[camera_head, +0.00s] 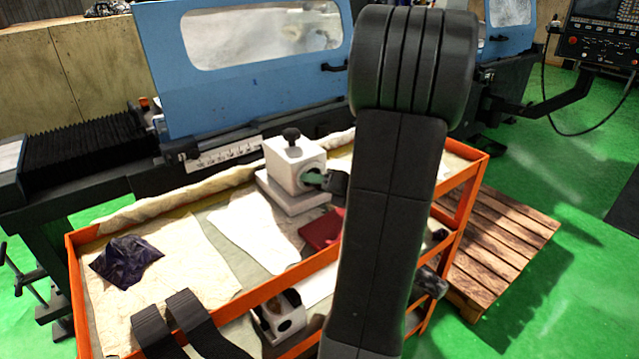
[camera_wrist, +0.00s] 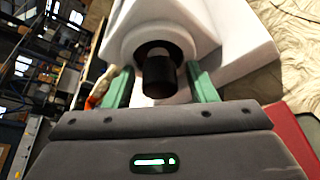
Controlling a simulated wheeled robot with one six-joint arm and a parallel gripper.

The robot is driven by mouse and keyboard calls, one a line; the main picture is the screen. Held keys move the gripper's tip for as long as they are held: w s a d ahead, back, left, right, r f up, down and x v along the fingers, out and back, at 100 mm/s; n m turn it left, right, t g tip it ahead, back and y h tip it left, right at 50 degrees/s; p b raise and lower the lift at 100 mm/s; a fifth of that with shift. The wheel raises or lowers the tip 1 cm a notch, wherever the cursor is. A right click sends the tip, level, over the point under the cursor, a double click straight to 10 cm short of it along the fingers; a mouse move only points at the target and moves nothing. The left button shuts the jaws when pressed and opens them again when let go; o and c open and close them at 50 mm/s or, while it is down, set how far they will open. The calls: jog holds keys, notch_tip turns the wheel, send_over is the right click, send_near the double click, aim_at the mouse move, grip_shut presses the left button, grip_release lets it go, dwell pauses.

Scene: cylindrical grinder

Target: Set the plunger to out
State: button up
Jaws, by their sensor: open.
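The plunger (camera_wrist: 158,76) is a short black cylinder that sticks out of a round opening in the side of a white block (camera_wrist: 112,42). In the head view the white block (camera_head: 288,160) stands on a white base on the cart and has a black knob (camera_head: 291,135) on top. My gripper (camera_wrist: 162,82) is open, with one green finger on each side of the plunger and gaps between. In the head view my gripper (camera_head: 322,181) is at the block's right side, where it hides the plunger.
The orange cart (camera_head: 276,288) has cloth-lined shelves. A dark cloth (camera_head: 126,262) and a red object (camera_head: 320,232) lie on the upper shelf. Another white piece (camera_head: 286,318) sits lower. The blue-doored machine (camera_head: 240,85) stands behind; a wooden pallet (camera_head: 500,245) lies at right.

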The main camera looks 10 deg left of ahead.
jog(key=shift+c, duration=0.2)
grip_shut()
jog(key=s+d+p, duration=0.2)
jog(key=s+d, duration=0.1)
jog(key=s, duration=0.1)
jog(key=shift+d, duration=0.4)
jog(key=shift+s+d+f, duration=0.1)
jog(key=shift+s+d, duration=0.2)
jog(key=shift+o, duration=0.2)
grip_release()
jog(key=shift+d, duration=0.1)
jog(key=v, duration=1.4)
jog(key=shift+b, duration=0.3)
